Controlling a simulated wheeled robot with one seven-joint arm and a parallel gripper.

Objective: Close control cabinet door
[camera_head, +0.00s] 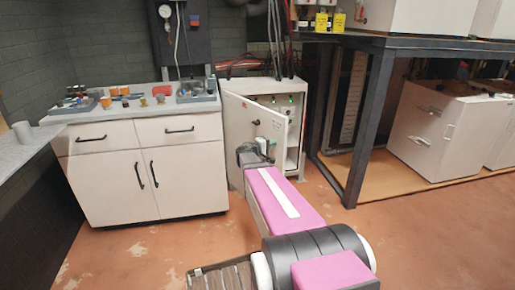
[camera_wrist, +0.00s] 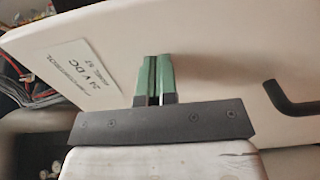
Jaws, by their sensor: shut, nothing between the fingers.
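The control cabinet (camera_head: 297,130) stands against the back wall, right of the white counter unit. Its pale door (camera_head: 240,118) is partly open, and green lights show in the gap on the right. In the wrist view the door (camera_wrist: 220,45) fills most of the picture, with a "24 V DC" label (camera_wrist: 85,72) on the left and a black handle (camera_wrist: 292,105) on the right. My gripper (camera_head: 266,146) is in front of the door. Its green fingertips (camera_wrist: 155,62) are together, empty, close to the door's surface; I cannot tell whether they touch it.
A white counter unit (camera_head: 135,170) with drawers and small items on top stands left of the cabinet. A dark metal frame (camera_head: 367,130) stands to the right, with white units (camera_head: 435,130) behind it. The red-brown floor (camera_head: 410,230) is clear at the front right.

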